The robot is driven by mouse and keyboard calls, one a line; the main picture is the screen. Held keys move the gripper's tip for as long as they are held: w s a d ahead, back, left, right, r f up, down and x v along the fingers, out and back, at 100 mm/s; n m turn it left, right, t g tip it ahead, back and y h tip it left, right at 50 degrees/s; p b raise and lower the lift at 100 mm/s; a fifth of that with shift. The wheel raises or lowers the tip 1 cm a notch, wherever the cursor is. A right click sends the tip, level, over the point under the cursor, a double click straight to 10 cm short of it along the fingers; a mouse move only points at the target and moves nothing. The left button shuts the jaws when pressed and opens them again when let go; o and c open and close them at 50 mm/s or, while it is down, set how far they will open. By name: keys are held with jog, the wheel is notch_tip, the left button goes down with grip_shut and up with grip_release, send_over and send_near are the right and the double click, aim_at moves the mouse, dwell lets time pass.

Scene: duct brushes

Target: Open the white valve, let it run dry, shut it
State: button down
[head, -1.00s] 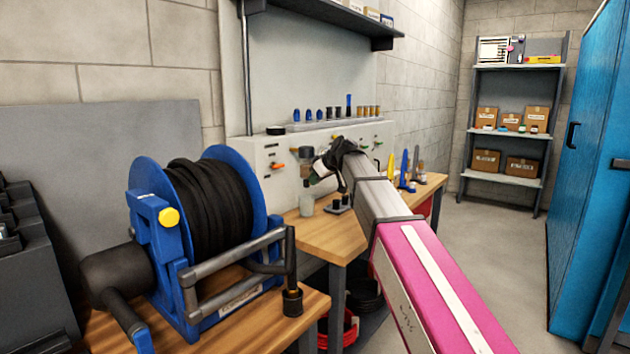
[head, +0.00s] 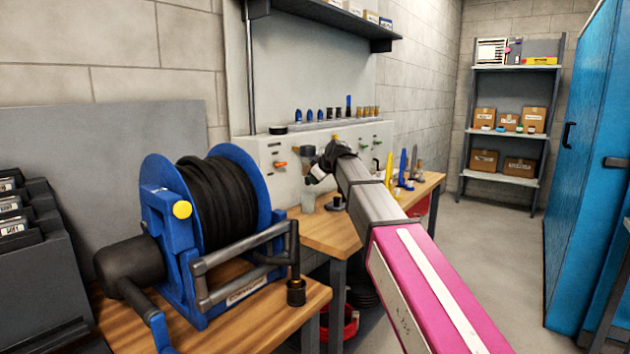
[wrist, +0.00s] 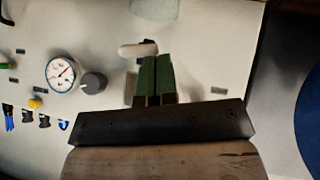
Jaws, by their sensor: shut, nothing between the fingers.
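The white valve handle (wrist: 136,49) lies crosswise on the pale panel in the wrist view. My gripper (wrist: 155,57) is shut, with its two green fingers together and nothing between them. Its tips are right beside the handle's right end; I cannot tell whether they touch it. In the head view my gripper (head: 318,174) is close to the panel, above the bench. I cannot make out the white handle there.
The panel (head: 262,148) also carries an orange lever (head: 280,164), a round gauge (wrist: 60,74), a grey knob (wrist: 93,82) and a yellow handle (wrist: 35,103). A blue hose reel (head: 165,215) stands at left. Upright brushes (head: 402,168) stand on the right of the bench.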

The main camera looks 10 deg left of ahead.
jog(key=f+n+t, duration=0.1)
jog(key=t, duration=0.1)
jog(key=f+n+t+h, duration=0.1)
jog(key=n+t, duration=0.1)
jog(key=f+n+t+h, duration=0.1)
jog(key=t, duration=0.1)
jog(key=shift+s+a+f+n+t, duration=0.2)
jog(key=shift+s+a+n+t, duration=0.1)
jog(key=shift+s+t, duration=0.1)
jog(key=shift+w+d+f, duration=0.2)
jog(key=shift+w+f, duration=0.05)
jog(key=shift+f, duration=0.25)
dwell(0.6)
jog(key=shift+r, duration=0.1)
